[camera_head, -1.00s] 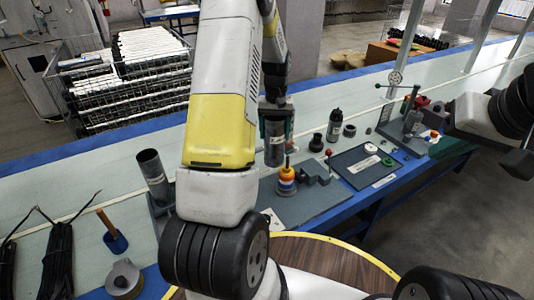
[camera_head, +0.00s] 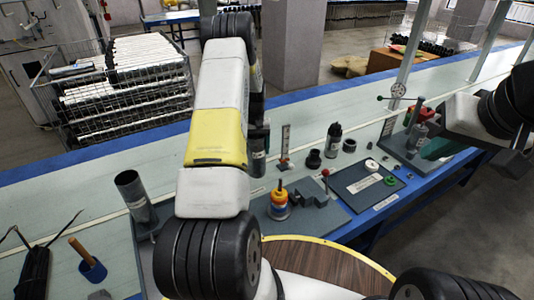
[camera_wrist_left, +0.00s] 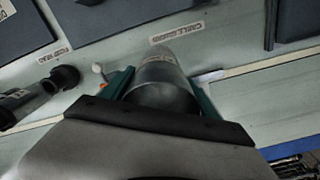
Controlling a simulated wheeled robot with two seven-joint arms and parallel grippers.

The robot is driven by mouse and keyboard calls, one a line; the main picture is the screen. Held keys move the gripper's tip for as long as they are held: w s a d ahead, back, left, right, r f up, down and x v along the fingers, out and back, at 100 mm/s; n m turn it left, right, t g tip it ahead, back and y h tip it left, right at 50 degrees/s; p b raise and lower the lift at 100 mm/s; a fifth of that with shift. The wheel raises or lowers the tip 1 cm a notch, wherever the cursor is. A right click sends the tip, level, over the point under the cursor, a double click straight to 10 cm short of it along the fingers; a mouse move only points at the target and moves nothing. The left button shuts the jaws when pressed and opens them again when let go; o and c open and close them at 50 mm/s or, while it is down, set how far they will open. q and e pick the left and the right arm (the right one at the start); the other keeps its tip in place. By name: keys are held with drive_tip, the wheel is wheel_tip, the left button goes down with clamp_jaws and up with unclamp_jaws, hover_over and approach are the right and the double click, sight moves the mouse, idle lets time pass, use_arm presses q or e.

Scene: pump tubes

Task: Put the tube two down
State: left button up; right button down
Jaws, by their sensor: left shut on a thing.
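My left gripper (camera_wrist_left: 160,92) has green fingers and is shut around a grey metal tube (camera_wrist_left: 165,72) in the left wrist view. In the head view the held tube (camera_head: 258,163) is mostly hidden behind my yellow and white left arm. It is over the back of the bench, left of a white upright scale. I cannot tell whether it touches the bench. Another grey tube (camera_head: 133,192) stands tilted at the left.
A black bottle (camera_head: 333,139) and dark rings stand behind a dark board (camera_head: 367,184).

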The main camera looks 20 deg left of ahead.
use_arm(q)
wheel_tip(320, 180, down, 6)
idle(0.5)
drive_tip(key=shift+f, duration=0.15)
drive_tip(key=o, duration=1.8)
drive_tip(key=shift+c, duration=0.2)
drive_tip(key=s+d+r+t, duration=0.1)
drive_tip(key=d+r, duration=0.1)
drive_tip(key=r, duration=1)
drive_tip(key=s+d+r, duration=0.2)
drive_tip(key=r, duration=0.9)
drive_tip(key=s+d+r+m+t, duration=0.2)
drive_tip(key=s+d+r, duration=0.3)
drive_tip(key=s+r, duration=0.5)
drive_tip(key=s+d+r+t, duration=0.1)
drive_tip(key=s+d+r, duration=0.1)
drive_tip(key=s, duration=0.4)
drive_tip(key=s+d+r+m+t+h, duration=0.1)
drive_tip(key=s+d+r, duration=0.2)
drive_tip(key=s, duration=0.4)
drive_tip(key=s+d+r+m+t+h, duration=0.1)
drive_tip(key=s+d+r, duration=0.2)
drive_tip(key=s, duration=0.4)
drive_tip(key=shift+s+d+r, duration=0.15)
drive_tip(key=shift+s+d, duration=0.1)
drive_tip(key=shift+d, duration=0.2)
